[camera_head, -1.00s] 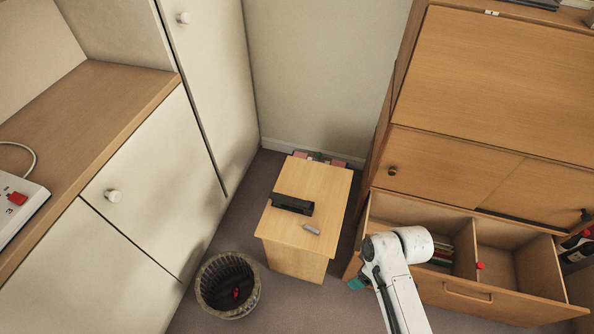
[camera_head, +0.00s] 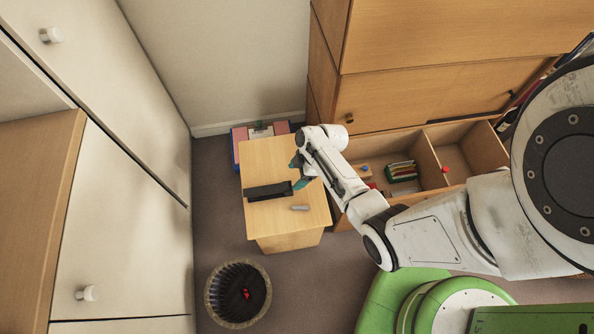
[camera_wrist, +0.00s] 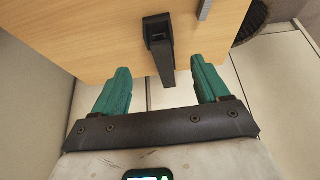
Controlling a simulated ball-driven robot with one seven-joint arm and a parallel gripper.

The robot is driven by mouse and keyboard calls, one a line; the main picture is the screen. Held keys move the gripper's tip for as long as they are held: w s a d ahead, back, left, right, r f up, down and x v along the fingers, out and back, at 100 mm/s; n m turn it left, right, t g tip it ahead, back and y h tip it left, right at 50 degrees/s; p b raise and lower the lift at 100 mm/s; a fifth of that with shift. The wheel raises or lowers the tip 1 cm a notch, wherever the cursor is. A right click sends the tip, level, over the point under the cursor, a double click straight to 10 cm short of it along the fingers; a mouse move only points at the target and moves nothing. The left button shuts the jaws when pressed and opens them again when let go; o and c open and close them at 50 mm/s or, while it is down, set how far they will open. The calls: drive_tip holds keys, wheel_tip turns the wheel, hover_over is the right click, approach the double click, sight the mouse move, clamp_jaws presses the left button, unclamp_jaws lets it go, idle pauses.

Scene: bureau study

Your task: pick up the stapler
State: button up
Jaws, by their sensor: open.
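The black stapler (camera_head: 266,192) lies on a small light-wood table (camera_head: 262,155). In the wrist view, the stapler (camera_wrist: 159,36) is seen nearly end-on, pointing toward me between the lines of my two teal fingers. My gripper (camera_head: 298,172) is over the right part of the tabletop, just right of the stapler's end in the head view. In the wrist view, my gripper (camera_wrist: 160,66) is open with nothing held. The fingers look apart from the stapler, one to each side of its line.
A small grey object (camera_head: 300,208) lies beside the stapler on the tabletop. A wastebasket (camera_head: 238,292) stands on the floor in front of the table. An open drawer (camera_head: 455,160) is to the right, and white cabinets (camera_head: 130,215) are to the left.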

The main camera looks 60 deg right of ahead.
sight(286, 186)
drive_tip(key=shift+b+x, duration=3.35)
drive_tip(key=shift+x, duration=0.95)
drive_tip(key=shift+s, duration=0.1)
drive_tip(key=c, duration=1.2)
drive_tip(key=shift+r, duration=0.15)
drive_tip(key=shift+r+p, duration=3.2)
drive_tip(key=shift+r, duration=0.15)
